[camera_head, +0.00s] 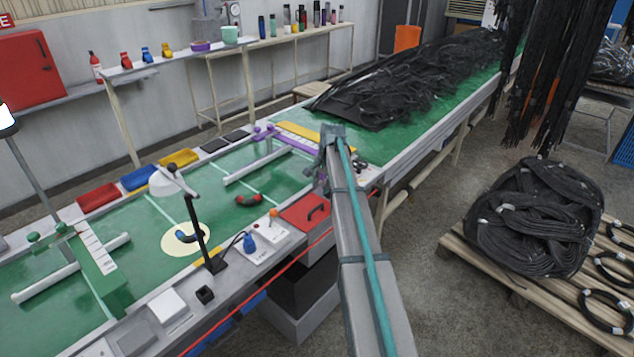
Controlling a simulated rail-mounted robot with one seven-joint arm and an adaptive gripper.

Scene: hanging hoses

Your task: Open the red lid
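The red lid (303,213) is a flat square panel with a dark handle (315,210), set in the front edge of the green workbench. It looks shut. My arm reaches up from the bottom of the picture and passes just right of the lid. My gripper (320,184) is at the arm's far end, small and partly hidden by the arm. It appears just behind the lid and apart from the handle. Its fingers are too small to tell open from shut.
Left of the lid are an orange-topped knob (273,214), a blue knob (249,243) and a black lamp stand (205,240). A red and black curved hose piece (249,200) lies on the bench. Black hoses (425,80) are heaped behind. A pallet (485,268) stands right.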

